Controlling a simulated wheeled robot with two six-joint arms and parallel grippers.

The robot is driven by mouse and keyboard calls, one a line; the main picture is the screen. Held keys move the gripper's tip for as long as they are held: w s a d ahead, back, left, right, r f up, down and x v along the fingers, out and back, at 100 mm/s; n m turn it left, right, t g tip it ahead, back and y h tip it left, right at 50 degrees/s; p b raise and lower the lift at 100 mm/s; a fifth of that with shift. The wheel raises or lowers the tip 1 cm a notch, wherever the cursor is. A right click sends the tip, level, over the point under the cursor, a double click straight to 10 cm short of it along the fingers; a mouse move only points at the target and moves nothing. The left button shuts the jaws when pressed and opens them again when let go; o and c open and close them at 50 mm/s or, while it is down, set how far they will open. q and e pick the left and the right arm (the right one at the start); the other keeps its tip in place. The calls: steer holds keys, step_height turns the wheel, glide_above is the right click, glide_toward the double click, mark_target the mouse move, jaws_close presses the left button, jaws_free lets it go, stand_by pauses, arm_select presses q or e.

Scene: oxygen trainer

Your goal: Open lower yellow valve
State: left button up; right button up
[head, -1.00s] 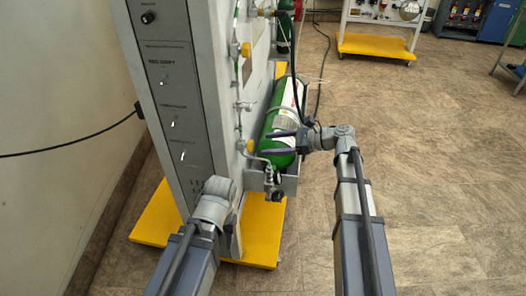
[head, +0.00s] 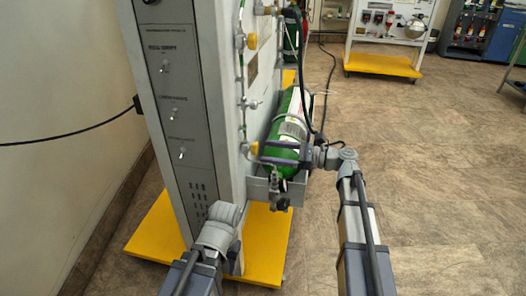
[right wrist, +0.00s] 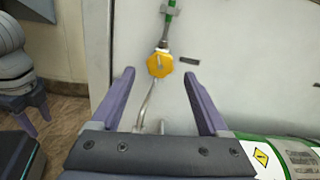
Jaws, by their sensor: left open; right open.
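The lower yellow valve (head: 254,149) is a small knob on the trainer's side face, below an upper yellow valve (head: 252,41). In the right wrist view the lower valve (right wrist: 160,66) shows as a yellow faceted knob on a pipe. My right gripper (head: 264,153) is open, its fingertips pointing at this knob. In the right wrist view the knob appears between the two fingertips (right wrist: 159,75), around their level. I cannot tell whether they touch it. My left gripper (right wrist: 30,107) is open and empty at the left of the right wrist view; its fingers are mostly hidden in the head view.
A green oxygen cylinder (head: 291,130) lies on a bracket just beside my right gripper. The grey trainer cabinet (head: 215,120) stands on a yellow base (head: 265,245). A black hose hangs behind the cylinder. The tiled floor (head: 440,180) at the right is clear.

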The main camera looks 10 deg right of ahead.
mark_target(254, 149)
steer(key=x, duration=0.3)
jaws_close()
stand_by(0.7)
